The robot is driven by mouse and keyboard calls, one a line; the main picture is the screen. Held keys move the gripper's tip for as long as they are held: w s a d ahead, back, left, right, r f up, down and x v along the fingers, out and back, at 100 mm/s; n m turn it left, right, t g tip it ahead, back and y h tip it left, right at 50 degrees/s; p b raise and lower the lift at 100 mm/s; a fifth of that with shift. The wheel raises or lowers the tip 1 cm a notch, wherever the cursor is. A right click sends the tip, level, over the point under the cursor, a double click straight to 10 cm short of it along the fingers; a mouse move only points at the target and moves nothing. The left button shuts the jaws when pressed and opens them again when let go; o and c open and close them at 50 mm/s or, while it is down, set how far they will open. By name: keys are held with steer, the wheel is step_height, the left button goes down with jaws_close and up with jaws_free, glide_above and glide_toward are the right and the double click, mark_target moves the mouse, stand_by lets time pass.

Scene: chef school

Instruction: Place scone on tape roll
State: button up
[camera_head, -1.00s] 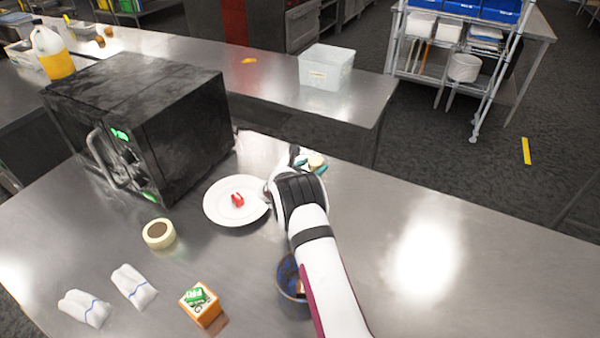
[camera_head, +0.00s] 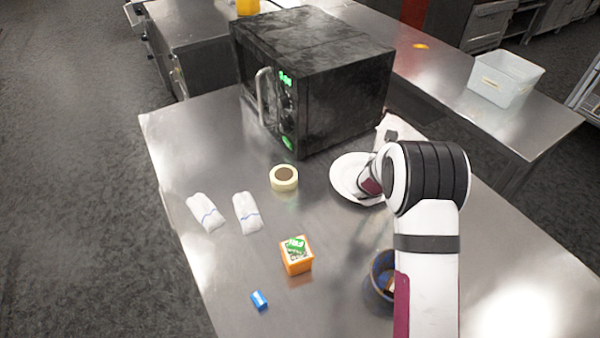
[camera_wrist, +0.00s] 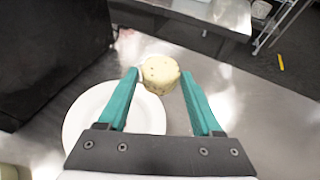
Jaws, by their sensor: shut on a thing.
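The scone (camera_wrist: 160,75), pale and speckled, is between the teal fingertips of my gripper (camera_wrist: 160,82) in the wrist view. My gripper is shut on it. In the head view my own arm hides the scone and the fingers. The tape roll (camera_head: 284,186), cream with a brown centre, lies flat on the steel counter in the head view, in front of the microwave and left of the plate. Nothing sits on it. A pale thing at the bottom left corner of the wrist view may be the tape roll, but I cannot tell.
A white plate (camera_head: 345,182) lies between the tape roll and my arm. A black microwave (camera_head: 340,95) stands behind. Two white folded cloths (camera_head: 206,212), an orange box (camera_head: 296,260), a blue object (camera_head: 259,300) and a dark blue bowl (camera_head: 376,283) are nearer. Counter around the tape roll is clear.

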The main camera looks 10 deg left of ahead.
steer(key=s+a+r+n+t+y, duration=0.1)
steer(key=s+a+n+y, duration=0.15)
steer(key=a, duration=0.65)
steer(key=s+a+r+n+y, duration=0.1)
steer(key=s+a+n+y, duration=0.15)
steer(key=a, duration=0.65)
glide_above(282, 179)
steer(key=shift+m, duration=0.4)
step_height(282, 179, down, 7)
steer(key=shift+s+f, duration=0.1)
steer(key=shift+f, duration=0.1)
step_height(282, 179, down, 3)
steer(key=shift+f, duration=0.5)
steer(key=o, duration=1.4)
steer(key=shift+f, duration=0.15)
steer(key=shift+c, duration=0.2)
